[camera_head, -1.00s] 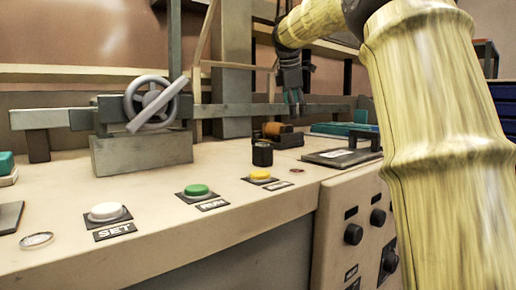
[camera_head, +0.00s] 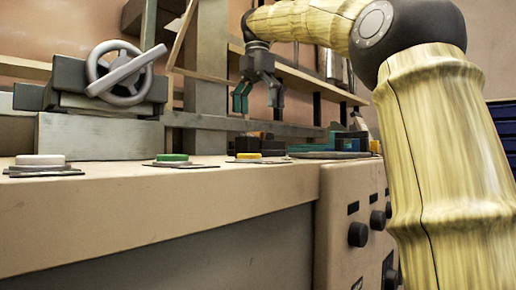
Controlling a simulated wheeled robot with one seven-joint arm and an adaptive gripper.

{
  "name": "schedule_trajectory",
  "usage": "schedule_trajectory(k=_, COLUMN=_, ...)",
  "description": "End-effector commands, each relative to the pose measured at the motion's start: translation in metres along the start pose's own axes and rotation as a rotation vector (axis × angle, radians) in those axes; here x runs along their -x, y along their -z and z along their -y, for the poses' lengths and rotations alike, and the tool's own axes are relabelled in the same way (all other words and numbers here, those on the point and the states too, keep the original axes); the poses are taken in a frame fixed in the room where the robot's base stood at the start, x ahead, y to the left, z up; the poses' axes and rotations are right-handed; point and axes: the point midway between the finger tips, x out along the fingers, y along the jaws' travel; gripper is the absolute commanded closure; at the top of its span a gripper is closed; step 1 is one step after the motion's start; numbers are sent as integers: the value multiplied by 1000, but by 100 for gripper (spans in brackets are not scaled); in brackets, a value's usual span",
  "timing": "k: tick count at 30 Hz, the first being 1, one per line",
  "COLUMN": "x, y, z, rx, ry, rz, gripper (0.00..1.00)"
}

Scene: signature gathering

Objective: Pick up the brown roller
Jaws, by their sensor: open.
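The brown roller (camera_head: 258,135) shows small and low at the back of the counter, in the head view. It is partly hidden behind a dark cylinder (camera_head: 250,145) and the yellow button, so its outline is unclear. My gripper (camera_head: 257,100) is open and empty, its teal-tipped fingers pointing down. In the picture it hangs above the roller with a visible gap. The depth between them is hard to judge from this low angle.
White (camera_head: 40,160), green (camera_head: 172,158) and yellow (camera_head: 248,156) buttons line the counter (camera_head: 150,208). A grey handwheel (camera_head: 122,73) stands at left. A dark flat plate (camera_head: 330,155) lies right of the yellow button. A horizontal rail (camera_head: 215,122) runs behind.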

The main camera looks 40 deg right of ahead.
Motion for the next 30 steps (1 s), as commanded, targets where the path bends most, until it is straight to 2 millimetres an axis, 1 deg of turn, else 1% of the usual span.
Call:
schedule_trajectory(k=1, x=-8, y=1, z=-1, rx=2, ry=0, rz=0, gripper=0)
schedule_trajectory(k=8, x=-14, y=1, z=-2, rx=2, ry=-1, rz=0, gripper=0)
schedule_trajectory(k=11, x=-21, y=0, z=-1, rx=1, ry=-1, rz=0, gripper=0)
schedule_trajectory(k=24, x=-59, y=-3, z=1, rx=-2, ry=-1, rz=1, gripper=0)
schedule_trajectory(k=30, x=-62, y=-4, z=1, rx=-2, ry=-1, rz=2, gripper=0)
